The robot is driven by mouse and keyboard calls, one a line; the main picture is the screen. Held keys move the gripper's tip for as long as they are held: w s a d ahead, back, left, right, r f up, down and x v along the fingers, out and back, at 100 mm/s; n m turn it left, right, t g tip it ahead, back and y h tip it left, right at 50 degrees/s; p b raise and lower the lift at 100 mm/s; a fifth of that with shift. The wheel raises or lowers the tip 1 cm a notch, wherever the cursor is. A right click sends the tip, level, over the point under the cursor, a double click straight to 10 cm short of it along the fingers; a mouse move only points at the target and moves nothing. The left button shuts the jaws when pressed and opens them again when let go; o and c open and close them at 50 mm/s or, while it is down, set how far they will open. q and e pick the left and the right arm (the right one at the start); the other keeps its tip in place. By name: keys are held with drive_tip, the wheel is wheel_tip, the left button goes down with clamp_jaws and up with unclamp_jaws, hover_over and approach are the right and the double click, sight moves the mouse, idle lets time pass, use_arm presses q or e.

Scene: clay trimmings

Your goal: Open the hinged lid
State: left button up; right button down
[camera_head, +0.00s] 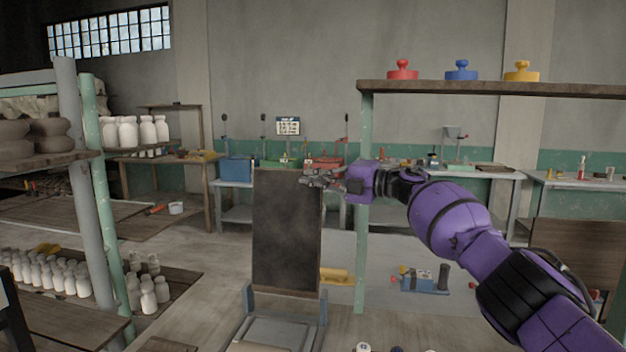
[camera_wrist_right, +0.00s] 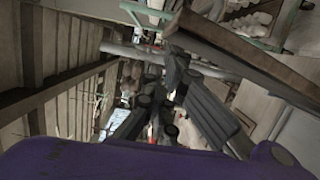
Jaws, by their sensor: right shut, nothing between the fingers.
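A dark rectangular lid (camera_head: 285,230) stands upright at the centre of the head view. It rises from the back of a grey bin (camera_head: 250,300) with blue-grey side posts, whose top shows at the bottom edge. My right gripper (camera_head: 309,182) is at the lid's upper right corner, its fingers shut and empty. It overlaps the lid's edge in the picture; I cannot tell whether they touch. In the right wrist view the dark fingers (camera_wrist_right: 160,128) are close together. My left gripper is not in view.
A shelf (camera_head: 480,88) with red, blue and yellow knobbed pieces stands at right, its green post (camera_head: 363,250) close to my right arm. At left, a rack (camera_head: 97,190) holds white bottles and clay pots. Workbenches (camera_head: 470,173) line the back wall.

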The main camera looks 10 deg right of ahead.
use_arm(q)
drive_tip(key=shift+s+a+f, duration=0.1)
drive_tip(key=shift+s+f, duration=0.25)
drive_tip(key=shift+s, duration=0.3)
